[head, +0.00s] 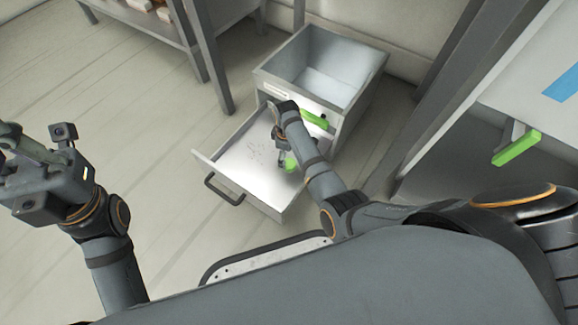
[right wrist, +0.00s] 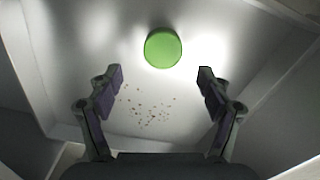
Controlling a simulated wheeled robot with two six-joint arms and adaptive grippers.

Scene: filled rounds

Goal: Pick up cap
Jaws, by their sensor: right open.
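The cap is a round green disc (right wrist: 163,47) lying on the white floor of the open drawer in the right wrist view. In the head view the cap (head: 291,163) shows partly beside my right gripper (head: 281,156). My right gripper reaches down into the drawer. In the right wrist view its two fingers (right wrist: 162,80) are spread wide with nothing between them, and the cap lies beyond the fingertips, roughly centred. My left gripper (head: 40,170) is at the far left of the head view, away from the drawer; its finger opening is unclear.
The pulled-out drawer (head: 225,160) has raised walls and a dark front handle (head: 222,192). Small dark specks (right wrist: 150,113) mark its floor. The cabinet (head: 350,60) behind has an open top and a green piece (head: 314,119). A table with a green handle (head: 516,147) stands right.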

